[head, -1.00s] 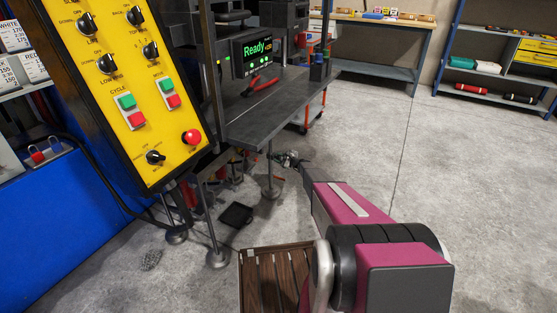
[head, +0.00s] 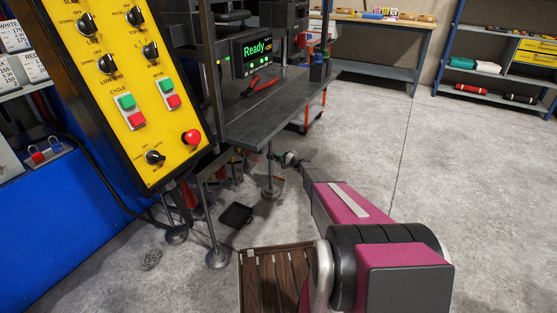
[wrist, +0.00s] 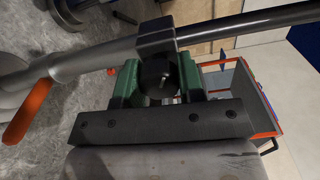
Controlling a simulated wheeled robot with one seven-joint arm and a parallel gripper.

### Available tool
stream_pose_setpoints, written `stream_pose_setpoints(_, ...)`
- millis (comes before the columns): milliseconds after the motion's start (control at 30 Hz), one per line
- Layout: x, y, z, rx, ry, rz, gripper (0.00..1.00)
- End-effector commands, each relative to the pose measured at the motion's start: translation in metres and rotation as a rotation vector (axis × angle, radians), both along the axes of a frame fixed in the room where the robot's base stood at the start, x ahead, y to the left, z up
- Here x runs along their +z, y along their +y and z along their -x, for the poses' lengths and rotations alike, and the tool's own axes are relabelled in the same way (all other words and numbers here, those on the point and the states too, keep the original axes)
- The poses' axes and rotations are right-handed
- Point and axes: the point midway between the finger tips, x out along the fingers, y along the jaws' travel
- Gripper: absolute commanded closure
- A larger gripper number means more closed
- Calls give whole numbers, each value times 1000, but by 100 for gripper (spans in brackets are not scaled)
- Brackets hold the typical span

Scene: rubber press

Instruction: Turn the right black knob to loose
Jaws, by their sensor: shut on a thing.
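The black knob (wrist: 157,76) sits on a black clamp block (wrist: 156,38) around a metal rod in the wrist view. My gripper (wrist: 158,88) has green fingers, one on each side of the knob, and is shut on it. In the head view my gripper (head: 287,158) is small, low beside a leg under the press table. The knob is too small and covered to make out there. The knob's marking and how loose it is cannot be told.
The press table (head: 262,112) stands above my gripper, with red-handled pliers (head: 262,86) on it. A yellow control panel (head: 120,75) is at the left. A rod with an orange lever (wrist: 28,112) crosses the wrist view. Open floor lies to the right.

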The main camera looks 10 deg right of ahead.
Motion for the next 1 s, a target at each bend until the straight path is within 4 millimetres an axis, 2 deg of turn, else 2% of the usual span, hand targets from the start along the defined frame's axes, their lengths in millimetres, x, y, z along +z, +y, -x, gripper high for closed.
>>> stream_pose_setpoints(733,-1,-1,2,1,-65,50,88)
stream_pose_setpoints(767,-1,0,2,2,-65,50,55)
stream_pose_setpoints(800,-1,0,2,1,-64,49,42)
stream_pose_setpoints(833,-1,0,2,1,-65,48,39)
stream_pose_setpoints(1000,0,0,1,1,-65,48,39)
